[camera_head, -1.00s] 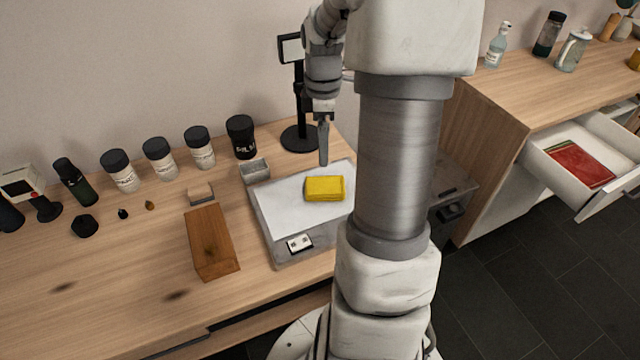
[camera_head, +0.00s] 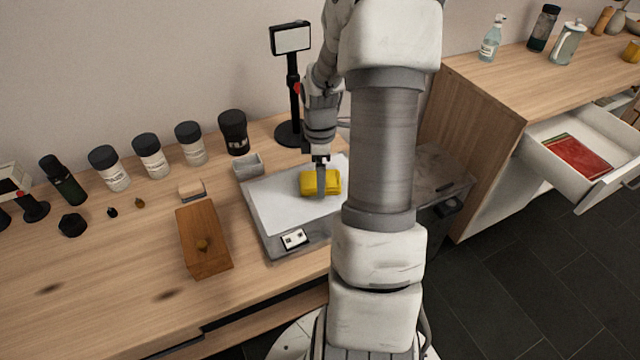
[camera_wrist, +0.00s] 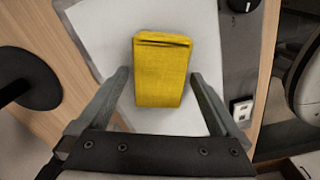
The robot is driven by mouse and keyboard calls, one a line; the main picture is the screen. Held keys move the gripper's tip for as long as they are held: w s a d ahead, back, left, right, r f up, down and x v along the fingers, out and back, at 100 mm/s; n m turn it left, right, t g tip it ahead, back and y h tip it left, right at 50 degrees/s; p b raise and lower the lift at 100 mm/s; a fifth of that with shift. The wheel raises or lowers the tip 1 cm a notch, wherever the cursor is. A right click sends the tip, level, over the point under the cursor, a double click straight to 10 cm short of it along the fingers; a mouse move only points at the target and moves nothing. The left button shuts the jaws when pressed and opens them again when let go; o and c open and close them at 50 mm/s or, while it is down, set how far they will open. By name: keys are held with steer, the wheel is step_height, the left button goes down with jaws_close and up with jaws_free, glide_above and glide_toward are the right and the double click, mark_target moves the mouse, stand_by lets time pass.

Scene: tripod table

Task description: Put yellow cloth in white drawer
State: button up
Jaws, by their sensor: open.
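The folded yellow cloth (camera_head: 310,183) lies on the white top of a scale-like device (camera_head: 258,205) on the wooden counter. My gripper (camera_head: 321,188) points down at the cloth in the head view, and a finger covers part of it. In the wrist view, the cloth (camera_wrist: 162,75) lies ahead of and between the open fingers of my gripper (camera_wrist: 160,85), with gaps on both sides. The white drawer (camera_head: 597,185) is pulled open at the right, and a red folded item (camera_head: 577,157) lies inside it.
A wooden block (camera_head: 203,240) lies left of the device, and a small grey tray (camera_head: 248,165) sits behind its left corner. A black stand with a screen (camera_head: 291,90) is at the back. Several lidded jars line the wall. Bottles stand on the right counter.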

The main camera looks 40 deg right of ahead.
steer(key=c, duration=1.3)
